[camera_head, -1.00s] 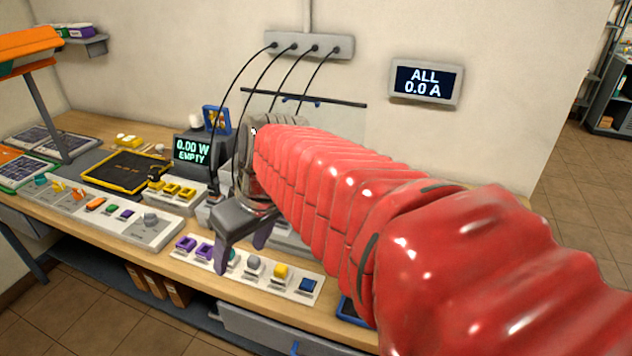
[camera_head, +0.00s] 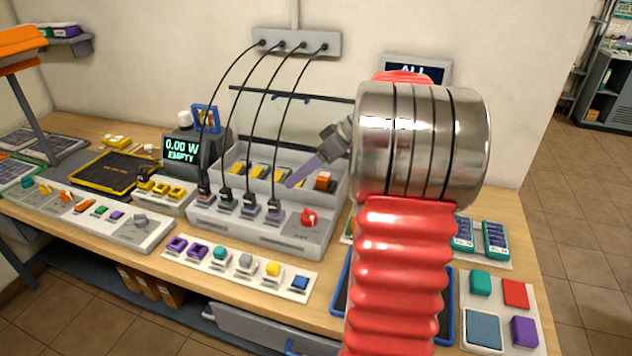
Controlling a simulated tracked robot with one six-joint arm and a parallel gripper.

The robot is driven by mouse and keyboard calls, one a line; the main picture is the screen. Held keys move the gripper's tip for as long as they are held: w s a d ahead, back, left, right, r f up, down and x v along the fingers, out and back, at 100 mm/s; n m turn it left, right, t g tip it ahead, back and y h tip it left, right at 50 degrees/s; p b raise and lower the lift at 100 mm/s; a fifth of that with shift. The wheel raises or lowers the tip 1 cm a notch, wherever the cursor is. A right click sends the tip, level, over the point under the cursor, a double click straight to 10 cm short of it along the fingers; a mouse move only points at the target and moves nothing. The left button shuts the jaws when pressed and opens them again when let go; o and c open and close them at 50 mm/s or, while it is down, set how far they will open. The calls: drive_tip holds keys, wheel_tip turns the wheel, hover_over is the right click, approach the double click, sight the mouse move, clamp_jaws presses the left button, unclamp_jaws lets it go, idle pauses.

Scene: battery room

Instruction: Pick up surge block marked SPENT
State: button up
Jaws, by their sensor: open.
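No marking SPENT is legible, so I cannot tell which thing is the surge block. Small blocks in teal (camera_head: 481,283), red (camera_head: 515,293) and purple (camera_head: 524,331) sit on a pale tray (camera_head: 464,310) at the bench's front right. Dark-screened teal units (camera_head: 495,240) stand behind it. The other finger is not clear. My red arm and its metal joint hide part of the bench and the blue-edged tray (camera_head: 449,318).
Four cables hang from a wall strip (camera_head: 297,41) into the grey unit (camera_head: 285,232), which has a red knob (camera_head: 309,218). A grey bin (camera_head: 335,187) stands behind it. A strip of coloured pieces (camera_head: 241,269) lies in front.

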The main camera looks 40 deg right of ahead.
sight(328, 177)
drive_tip(key=s+d+f+t, duration=0.2)
drive_tip(key=d, duration=0.7)
drive_tip(key=s+d+f+n+t, duration=0.1)
drive_tip(key=s+d+f+t, duration=0.1)
drive_tip(key=d, duration=0.7)
drive_tip(key=shift+s+d+f, duration=0.15)
drive_tip(key=shift+s+d, duration=0.15)
drive_tip(key=shift+d, duration=0.1)
drive_tip(key=x, duration=0.8)
drive_tip(key=shift+w+a+f, duration=0.1)
drive_tip(key=shift+w+a, duration=0.05)
drive_tip(key=shift+w, duration=0.1)
drive_tip(key=shift+f, duration=0.1)
drive_tip(key=shift+x, duration=2.6)
drive_tip(key=shift+f, duration=0.2)
drive_tip(key=shift+c, duration=0.4)
